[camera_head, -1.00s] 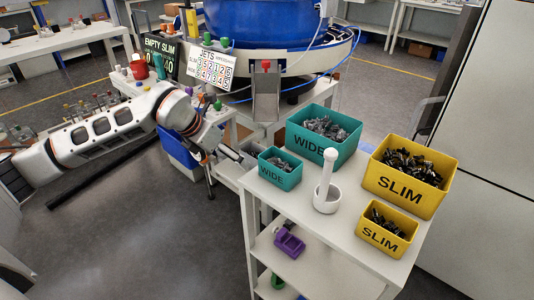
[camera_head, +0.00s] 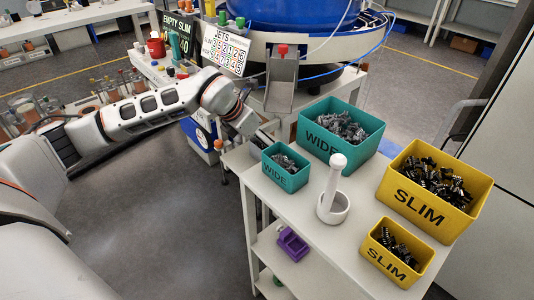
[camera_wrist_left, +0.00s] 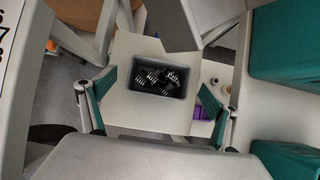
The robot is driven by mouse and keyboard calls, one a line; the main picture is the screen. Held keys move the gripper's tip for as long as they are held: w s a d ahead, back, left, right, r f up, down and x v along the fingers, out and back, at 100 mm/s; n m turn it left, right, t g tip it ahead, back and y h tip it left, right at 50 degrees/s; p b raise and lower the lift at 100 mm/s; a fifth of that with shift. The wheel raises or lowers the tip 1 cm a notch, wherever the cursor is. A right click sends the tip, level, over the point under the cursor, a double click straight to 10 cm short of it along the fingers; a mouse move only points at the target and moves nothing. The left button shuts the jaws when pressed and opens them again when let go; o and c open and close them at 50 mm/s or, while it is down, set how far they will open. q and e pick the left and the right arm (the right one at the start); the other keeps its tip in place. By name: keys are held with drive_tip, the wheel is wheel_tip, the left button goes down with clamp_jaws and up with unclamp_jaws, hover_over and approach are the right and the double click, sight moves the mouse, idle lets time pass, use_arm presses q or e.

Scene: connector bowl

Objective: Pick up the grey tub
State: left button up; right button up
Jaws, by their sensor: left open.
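The grey tub (camera_wrist_left: 158,97) is a small open box holding several dark connectors, seen from above in the left wrist view. It stands on a pale shelf under the chute. My left gripper (camera_wrist_left: 157,85) is open, its teal-edged fingers apart on either side of the tub's outline. It appears to be above the tub; I cannot tell any contact. In the head view my left arm (camera_head: 150,105) reaches from the left towards the spot under the chute, and its wrist largely hides the tub there. My right gripper is not in view.
The metal chute (camera_head: 281,85) of the blue bowl feeder is close to the gripper. The white cart (camera_head: 300,205) carries a small teal WIDE bin (camera_head: 285,178), a large teal WIDE bin (camera_head: 325,145), yellow SLIM bins (camera_head: 408,208) and a white mortar with pestle (camera_head: 333,205).

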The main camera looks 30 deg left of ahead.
use_arm(q)
drive_tip(key=x, duration=0.3)
drive_tip(key=shift+f, duration=0.15)
drive_tip(key=shift+r, duration=0.2)
drive_tip(key=shift+c, duration=0.4)
drive_tip(key=c, duration=1.2)
drive_tip(key=shift+o, duration=0.2)
drive_tip(key=shift+r, duration=0.5)
drive_tip(key=r, duration=0.2)
drive_tip(key=r+p, duration=0.1)
drive_tip(key=shift+s+a, duration=0.2)
drive_tip(key=shift+s, duration=0.05)
drive_tip(key=s+a, duration=0.2)
drive_tip(key=s, duration=0.6)
drive_tip(key=s+a+p, duration=0.1)
drive_tip(key=s+a, duration=0.2)
drive_tip(key=s, duration=0.5)
drive_tip(key=shift+s+a+f, duration=0.25)
drive_tip(key=shift+s+a, duration=0.05)
